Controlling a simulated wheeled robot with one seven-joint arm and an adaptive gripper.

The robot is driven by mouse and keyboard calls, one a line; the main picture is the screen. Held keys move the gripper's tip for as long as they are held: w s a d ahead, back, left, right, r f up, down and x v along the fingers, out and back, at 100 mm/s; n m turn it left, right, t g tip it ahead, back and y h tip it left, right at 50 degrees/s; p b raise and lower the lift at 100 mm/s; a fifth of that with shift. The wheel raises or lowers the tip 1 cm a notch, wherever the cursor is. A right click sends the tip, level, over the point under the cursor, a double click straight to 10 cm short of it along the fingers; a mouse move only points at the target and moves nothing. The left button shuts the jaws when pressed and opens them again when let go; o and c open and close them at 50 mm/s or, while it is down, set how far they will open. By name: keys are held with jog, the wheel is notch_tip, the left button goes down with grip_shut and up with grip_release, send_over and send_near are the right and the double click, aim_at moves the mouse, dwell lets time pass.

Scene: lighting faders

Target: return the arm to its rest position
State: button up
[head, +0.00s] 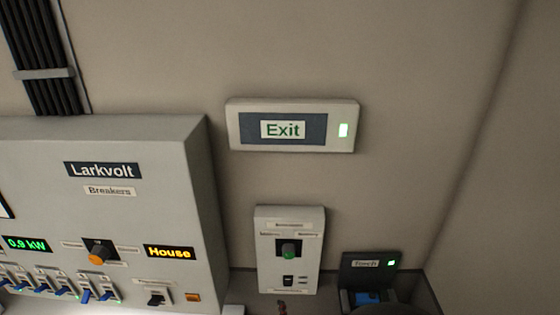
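My gripper is not visible in the head view, so I cannot see where it is or what it holds. A dark rounded shape at the bottom edge, right of centre, is cut off by the frame; I cannot tell what it is.
A grey Larkvolt breaker panel (160,210) fills the lower left, with cables above it. A lit Exit sign (292,126) is on the wall. The upper wall is bare.

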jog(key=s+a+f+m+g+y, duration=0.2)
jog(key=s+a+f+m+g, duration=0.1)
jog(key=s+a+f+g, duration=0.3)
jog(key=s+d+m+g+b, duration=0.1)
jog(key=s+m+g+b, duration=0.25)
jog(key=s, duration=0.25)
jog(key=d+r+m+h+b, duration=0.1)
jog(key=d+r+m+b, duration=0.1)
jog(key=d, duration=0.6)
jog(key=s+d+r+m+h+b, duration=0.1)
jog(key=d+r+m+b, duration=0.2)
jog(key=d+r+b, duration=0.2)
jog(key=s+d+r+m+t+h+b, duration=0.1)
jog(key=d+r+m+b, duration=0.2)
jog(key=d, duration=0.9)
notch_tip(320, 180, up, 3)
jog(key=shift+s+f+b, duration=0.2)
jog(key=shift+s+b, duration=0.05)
jog(key=shift+b, duration=0.5)
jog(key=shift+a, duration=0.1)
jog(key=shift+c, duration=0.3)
